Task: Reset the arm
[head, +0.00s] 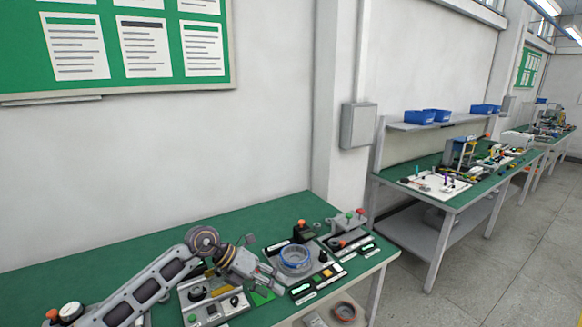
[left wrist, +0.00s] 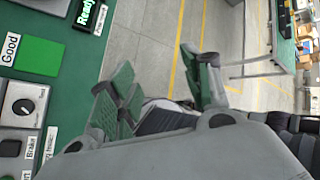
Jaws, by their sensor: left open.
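My left arm comes in from the left in the head view, bent over the green workbench (head: 130,240). My left gripper (head: 266,278) is near the bench's front, beside a round blue-rimmed part (head: 295,258) on a grey fixture. In the left wrist view, the left gripper (left wrist: 163,84) has its two green-padded fingers spread apart with nothing between them. My right gripper is not in view.
A grey control panel with a dark knob (head: 197,293) stands close to my left arm. A green "Good" pad (left wrist: 38,51) lies on the bench. Button boxes (head: 347,221) stand at the bench's right end. The bench's back left is clear.

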